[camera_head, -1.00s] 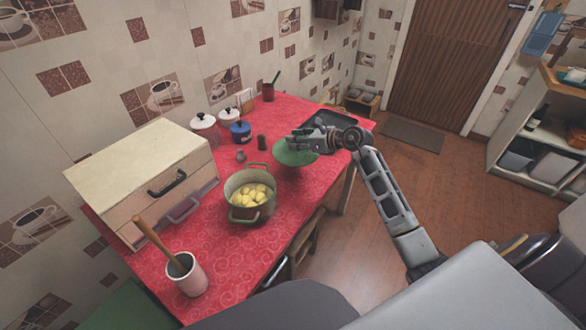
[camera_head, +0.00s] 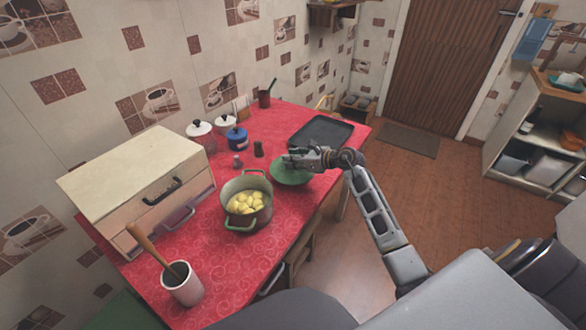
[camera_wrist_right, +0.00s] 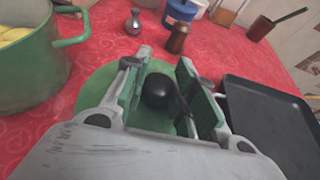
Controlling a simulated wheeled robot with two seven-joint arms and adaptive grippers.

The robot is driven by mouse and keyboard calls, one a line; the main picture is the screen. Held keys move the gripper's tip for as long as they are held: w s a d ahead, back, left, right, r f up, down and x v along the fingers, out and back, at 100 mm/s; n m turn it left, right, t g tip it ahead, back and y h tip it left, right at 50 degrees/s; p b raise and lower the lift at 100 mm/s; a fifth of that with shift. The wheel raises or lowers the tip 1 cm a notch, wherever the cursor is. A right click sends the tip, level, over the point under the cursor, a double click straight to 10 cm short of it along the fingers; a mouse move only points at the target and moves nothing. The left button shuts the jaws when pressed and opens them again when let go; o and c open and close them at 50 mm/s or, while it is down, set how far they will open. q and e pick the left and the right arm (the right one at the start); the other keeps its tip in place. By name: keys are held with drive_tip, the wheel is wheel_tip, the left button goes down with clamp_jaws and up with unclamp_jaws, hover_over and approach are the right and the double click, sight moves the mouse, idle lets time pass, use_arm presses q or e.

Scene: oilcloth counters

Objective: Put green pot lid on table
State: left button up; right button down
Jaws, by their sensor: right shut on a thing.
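The green pot lid (camera_head: 284,175) is beside the green pot, low over or on the red table; I cannot tell whether it touches the cloth. My right gripper (camera_head: 292,158) is above the lid and shut on its dark knob. In the right wrist view the knob (camera_wrist_right: 159,90) sits between the two fingers (camera_wrist_right: 162,92), with the green lid (camera_wrist_right: 95,92) beneath. The pot (camera_head: 247,203) stands open to the left of the lid, with yellow potatoes (camera_head: 243,202) inside. The red-covered table (camera_head: 225,262) runs along the wall. My left gripper is not in view.
A black tray (camera_head: 320,131) lies just beyond the lid. Small shakers (camera_head: 258,149), a blue canister (camera_head: 237,138) and white canisters (camera_head: 199,133) stand behind. A bread box (camera_head: 137,180) and a utensil crock (camera_head: 182,284) are at left. Bare cloth lies along the front edge.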

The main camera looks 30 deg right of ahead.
drive_tip(key=shift+f, duration=0.5)
wheel_tip(320, 180, down, 2)
drive_tip(key=shift+f, duration=0.45)
use_arm(q)
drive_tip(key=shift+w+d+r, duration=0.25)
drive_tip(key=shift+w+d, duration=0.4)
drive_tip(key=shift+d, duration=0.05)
drive_tip(key=shift+b, duration=0.3)
use_arm(e)
drive_tip(key=shift+f, duration=0.15)
drive_tip(key=c, duration=1.6)
unclamp_jaws()
drive_tip(key=o, duration=0.4)
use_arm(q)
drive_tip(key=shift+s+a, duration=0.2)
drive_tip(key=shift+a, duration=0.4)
use_arm(e)
drive_tip(key=shift+o, duration=0.2)
